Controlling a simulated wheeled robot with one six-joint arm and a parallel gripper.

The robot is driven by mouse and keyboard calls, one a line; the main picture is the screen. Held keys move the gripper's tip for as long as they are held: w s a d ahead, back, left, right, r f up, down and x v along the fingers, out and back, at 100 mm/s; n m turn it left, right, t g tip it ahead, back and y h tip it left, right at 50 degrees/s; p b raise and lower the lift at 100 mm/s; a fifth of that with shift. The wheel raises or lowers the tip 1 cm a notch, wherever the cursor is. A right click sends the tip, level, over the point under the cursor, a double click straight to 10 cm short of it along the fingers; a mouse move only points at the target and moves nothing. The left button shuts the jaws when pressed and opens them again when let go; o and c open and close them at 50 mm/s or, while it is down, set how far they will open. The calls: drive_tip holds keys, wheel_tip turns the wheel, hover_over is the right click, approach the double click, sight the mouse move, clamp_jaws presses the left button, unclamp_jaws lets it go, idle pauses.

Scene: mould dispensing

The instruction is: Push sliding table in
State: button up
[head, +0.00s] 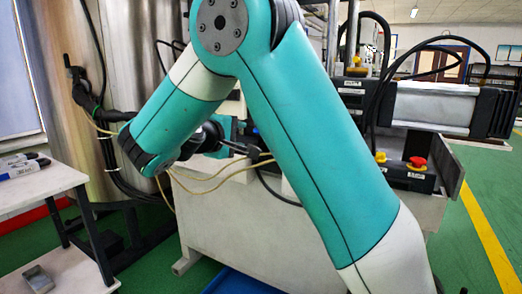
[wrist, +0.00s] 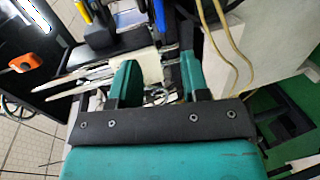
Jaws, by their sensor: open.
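My gripper (wrist: 158,80) shows in the wrist view with its two teal fingers apart. No object is clearly held between them. A pale block (wrist: 150,64) and light metal parts lie just beyond the fingertips; I cannot tell whether the fingers touch them. I cannot make out for certain which part is the sliding table. In the head view my teal arm crosses in front of the white machine (head: 230,215) and hides much of its top, and my gripper is mostly hidden behind the arm.
A red emergency button (head: 417,162) sits on the machine's right side. Yellow cables (wrist: 220,40) hang close to my gripper's right. A white side table (head: 40,187) with dark items stands at the left. A blue tray (head: 240,281) lies on the floor. The green floor at right is clear.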

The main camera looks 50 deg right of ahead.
drive_tip(key=b+x, duration=0.3)
drive_tip(key=x, duration=1.5)
drive_tip(key=shift+s+d, duration=0.15)
drive_tip(key=shift+s, duration=0.05)
